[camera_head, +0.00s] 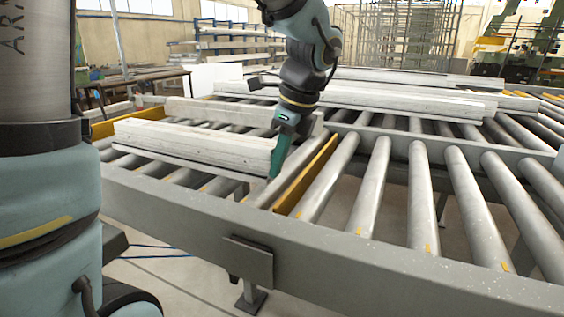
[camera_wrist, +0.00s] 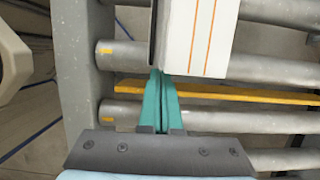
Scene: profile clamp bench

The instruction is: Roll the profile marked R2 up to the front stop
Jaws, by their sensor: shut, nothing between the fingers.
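A long white profile (camera_head: 195,143) lies across the rollers at the left in the head view. In the wrist view a white profile with two thin orange lines (camera_wrist: 200,38) shows at the top. No R2 mark is legible. My gripper (camera_head: 273,173) is shut and empty, pointing down at the profile's right end. In the wrist view its teal fingertips (camera_wrist: 159,76) are at the profile's lower left corner; I cannot tell whether they touch. A yellow bar (camera_head: 307,177) lies between rollers just right of the gripper; it also shows in the wrist view (camera_wrist: 215,92). I cannot tell which part is the front stop.
More white profiles (camera_head: 390,98) lie on the rollers farther back. A grey frame rail (camera_head: 360,262) runs along the near side, with a small plate (camera_head: 248,262) on it. Bare rollers (camera_head: 420,190) lie to the right. Another yellow bar (camera_head: 128,122) is at the far left.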

